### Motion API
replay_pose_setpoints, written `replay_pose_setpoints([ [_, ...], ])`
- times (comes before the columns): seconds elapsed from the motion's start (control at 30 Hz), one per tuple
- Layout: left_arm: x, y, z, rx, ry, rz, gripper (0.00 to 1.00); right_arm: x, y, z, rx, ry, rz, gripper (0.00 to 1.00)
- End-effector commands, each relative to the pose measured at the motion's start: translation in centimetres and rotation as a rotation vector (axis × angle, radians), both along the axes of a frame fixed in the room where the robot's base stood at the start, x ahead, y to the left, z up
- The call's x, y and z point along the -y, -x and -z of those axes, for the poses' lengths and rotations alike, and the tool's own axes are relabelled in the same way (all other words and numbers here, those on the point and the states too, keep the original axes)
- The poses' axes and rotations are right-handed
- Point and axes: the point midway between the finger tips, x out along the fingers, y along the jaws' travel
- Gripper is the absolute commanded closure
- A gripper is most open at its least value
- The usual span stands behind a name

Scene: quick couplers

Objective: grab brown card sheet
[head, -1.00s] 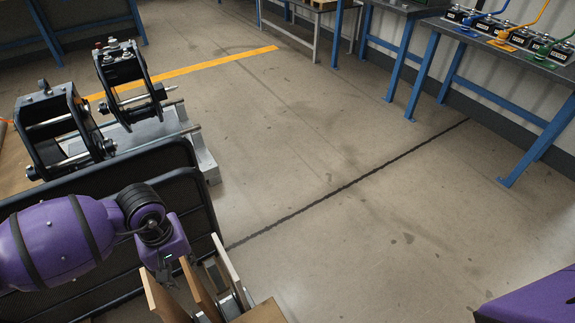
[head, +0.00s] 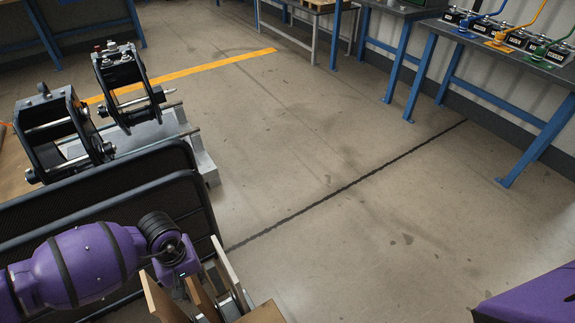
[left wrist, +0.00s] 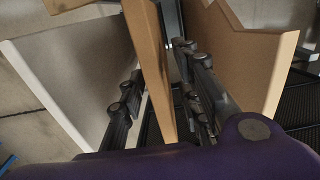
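The brown card sheet (head: 201,298) stands on edge in the middle of a row of upright sheets at the bottom of the head view. In the left wrist view it (left wrist: 153,65) runs between the two dark fingers of my left gripper (left wrist: 158,85). The fingers are apart, one on each side of the sheet, with narrow gaps showing. In the head view the purple left wrist is over the row and the fingertips are hidden among the sheets. My right gripper is not in view.
A tan sheet (head: 160,297) and a pale sheet (head: 229,268) stand close on either side. A black mesh panel (head: 110,225) is just behind the arm. A metal fixture with black brackets (head: 52,130) stands beyond it. The floor to the right is open.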

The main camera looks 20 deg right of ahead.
Motion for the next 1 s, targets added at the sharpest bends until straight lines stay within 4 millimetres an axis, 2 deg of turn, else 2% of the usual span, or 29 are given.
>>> replay_pose_setpoints([
  [0.03, 0.0, 0.0, 0.0, 0.0, 0.0, 0.0, 0.79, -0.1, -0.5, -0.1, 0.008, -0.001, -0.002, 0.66],
  [0.2, 0.0, 0.0, 0.0, 0.0, 0.0, 0.0, 1.0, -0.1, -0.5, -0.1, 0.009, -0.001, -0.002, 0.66],
  [0.67, 0.0, -0.1, -0.2, 0.001, 0.001, -0.001, 1.0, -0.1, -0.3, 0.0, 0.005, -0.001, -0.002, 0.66],
  [0.77, 0.0, -0.2, -1.0, 0.003, 0.0, -0.001, 1.0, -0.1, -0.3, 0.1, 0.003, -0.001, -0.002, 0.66],
  [1.0, 0.0, -0.2, -5.6, 0.005, 0.0, 0.001, 1.0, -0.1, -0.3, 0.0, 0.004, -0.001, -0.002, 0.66],
])
